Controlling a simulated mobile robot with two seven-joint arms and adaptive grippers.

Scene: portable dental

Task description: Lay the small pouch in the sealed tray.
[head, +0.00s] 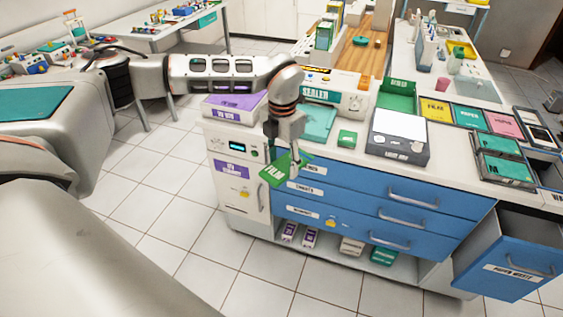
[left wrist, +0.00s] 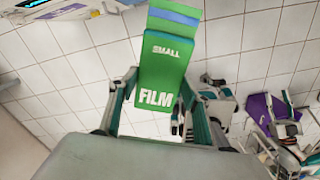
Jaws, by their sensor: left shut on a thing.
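My left gripper (head: 290,165) is shut on the small pouch (head: 275,171). The pouch is green, and in the left wrist view it (left wrist: 162,75) reads "SMALL FILM", with a blue band near its far end. It hangs tilted in front of the blue drawer unit, apart from the counter top. My right gripper is not in view.
A dark grey box with a white top (head: 400,130) stands further right. A purple-topped white cabinet (head: 233,108) is at left. A drawer (head: 510,257) stands open at lower right.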

